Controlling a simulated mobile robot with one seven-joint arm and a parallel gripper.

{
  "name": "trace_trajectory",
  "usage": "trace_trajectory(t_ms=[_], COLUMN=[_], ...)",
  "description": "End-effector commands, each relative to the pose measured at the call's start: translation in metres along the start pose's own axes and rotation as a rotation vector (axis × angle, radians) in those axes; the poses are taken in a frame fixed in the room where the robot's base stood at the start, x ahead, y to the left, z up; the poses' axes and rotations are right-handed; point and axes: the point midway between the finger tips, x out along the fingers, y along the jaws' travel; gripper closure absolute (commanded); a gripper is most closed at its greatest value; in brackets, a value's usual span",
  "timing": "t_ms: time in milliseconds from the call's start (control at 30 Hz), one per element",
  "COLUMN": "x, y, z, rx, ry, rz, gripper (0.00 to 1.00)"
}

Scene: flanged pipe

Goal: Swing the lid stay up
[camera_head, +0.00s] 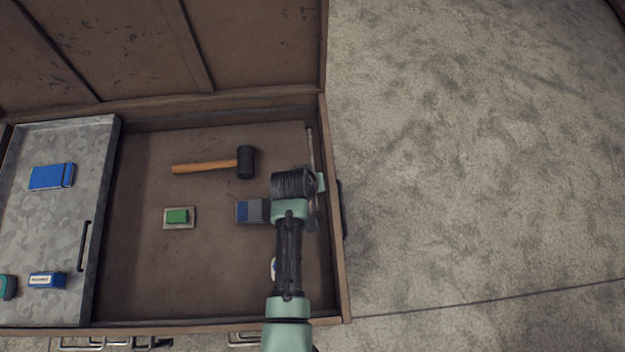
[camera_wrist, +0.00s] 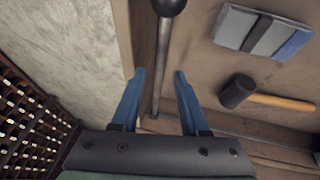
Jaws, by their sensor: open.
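The lid stay is a thin grey metal rod (camera_head: 311,150) lying along the inside of the chest's right wall. In the wrist view the rod (camera_wrist: 161,62) runs down the middle, with a dark round knob (camera_wrist: 170,5) at its end by the top edge. My gripper (camera_wrist: 159,72) is open, with one blue finger on each side of the rod. Gaps show between the rod and both fingers; how deep the rod sits between them is hard to tell. In the head view my wrist hides the fingers and part of the rod.
The chest's wooden lid (camera_head: 258,45) stands open at the back. A mallet (camera_head: 205,167), a green block on a pale pad (camera_head: 177,216) and a blue-grey box (camera_head: 250,211) lie on the chest floor. A metal tray (camera_head: 50,225) covers the left. Bare floor (camera_head: 480,150) lies right.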

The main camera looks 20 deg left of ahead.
Motion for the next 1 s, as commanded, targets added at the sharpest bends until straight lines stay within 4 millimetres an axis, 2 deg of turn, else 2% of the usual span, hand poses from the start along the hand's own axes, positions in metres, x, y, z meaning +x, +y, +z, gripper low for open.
trace_trajectory(t_ms=[200,533,700,800,1000], x=[0.015,0.017,0.017,0.017,0.017], y=[0.000,0.000,0.000,0.000,0.000], z=[0.000,0.000,0.000,0.000,0.000], rx=[0.001,0.001,0.001,0.001,0.001], ry=[0.001,0.001,0.001,0.001,0.001], rz=[0.000,0.000,0.000,0.000,0.000], gripper=[0.55,0.55,0.86,1.00,1.00])
